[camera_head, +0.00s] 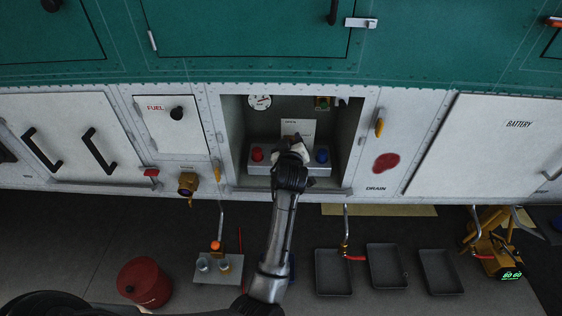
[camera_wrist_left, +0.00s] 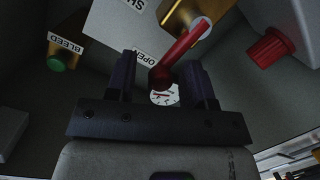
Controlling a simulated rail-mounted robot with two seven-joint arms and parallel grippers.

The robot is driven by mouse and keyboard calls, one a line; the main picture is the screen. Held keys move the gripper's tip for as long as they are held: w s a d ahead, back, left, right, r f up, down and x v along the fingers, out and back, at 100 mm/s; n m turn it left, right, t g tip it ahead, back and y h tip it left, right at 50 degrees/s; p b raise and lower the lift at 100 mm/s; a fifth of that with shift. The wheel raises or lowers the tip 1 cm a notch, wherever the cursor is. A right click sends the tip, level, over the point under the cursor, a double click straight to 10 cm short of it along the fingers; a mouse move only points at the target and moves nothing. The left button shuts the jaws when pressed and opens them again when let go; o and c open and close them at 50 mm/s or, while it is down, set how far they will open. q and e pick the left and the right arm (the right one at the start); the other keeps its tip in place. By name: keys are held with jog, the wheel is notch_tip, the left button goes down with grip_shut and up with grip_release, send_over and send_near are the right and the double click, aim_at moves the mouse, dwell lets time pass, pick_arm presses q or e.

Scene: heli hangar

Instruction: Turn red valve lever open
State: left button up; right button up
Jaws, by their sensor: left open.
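The red valve lever (camera_wrist_left: 184,49) shows in the left wrist view, running from a brass valve body (camera_wrist_left: 183,17) down to a dark red rounded end. My left gripper (camera_wrist_left: 162,72) is open, with one finger on each side of that end. I cannot tell whether either finger touches it. The "OPEN" label (camera_wrist_left: 147,58) is close to the lever's end, and part of a "SHUT" label (camera_wrist_left: 134,4) shows higher up. In the head view my left gripper (camera_head: 291,149) is inside the open panel bay and hides the lever. My right gripper is not in view.
The bay also holds a gauge (camera_head: 259,102), a red knob (camera_head: 257,154), a blue knob (camera_head: 322,155) and a green bleed button (camera_wrist_left: 57,63). Trays (camera_head: 333,272) and a red bucket (camera_head: 145,283) stand below.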

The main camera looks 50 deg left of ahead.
pick_arm(q)
jog(key=m, duration=0.2)
jog(key=w+d+m+y, duration=0.1)
jog(key=m, duration=0.1)
jog(key=w+d+m+g, duration=0.1)
jog(key=shift+f+m, duration=0.4)
jog(key=m+p, duration=0.1)
jog(key=m, duration=0.1)
jog(key=w+d+f+m+y+p, duration=0.1)
jog(key=m, duration=0.2)
jog(key=shift+w+d+f, duration=0.1)
jog(key=shift+f, duration=0.1)
jog(key=m+p, duration=0.1)
jog(key=f+m+y+p, duration=0.1)
jog(key=m, duration=0.1)
jog(key=f+m+p, duration=0.1)
jog(key=m+p, duration=0.1)
jog(key=shift+w+d+f+y, duration=0.2)
jog(key=shift+d+f+y, duration=0.05)
jog(key=shift+y, duration=0.05)
jog(key=v, duration=1.3)
jog(key=s+d+r+g+h+p, duration=0.1)
jog(key=s+r+h+p, duration=0.3)
jog(key=s+p, duration=0.6)
jog(key=s+d+r+g+h+p, duration=0.1)
jog(key=s+r+g+h+p, duration=0.3)
jog(key=s+p, duration=0.7)
jog(key=shift+s+d+r+n+h+p, duration=0.15)
jog(key=shift+s+r+n+h+p, duration=0.35)
jog(key=shift+r+p, duration=0.8)
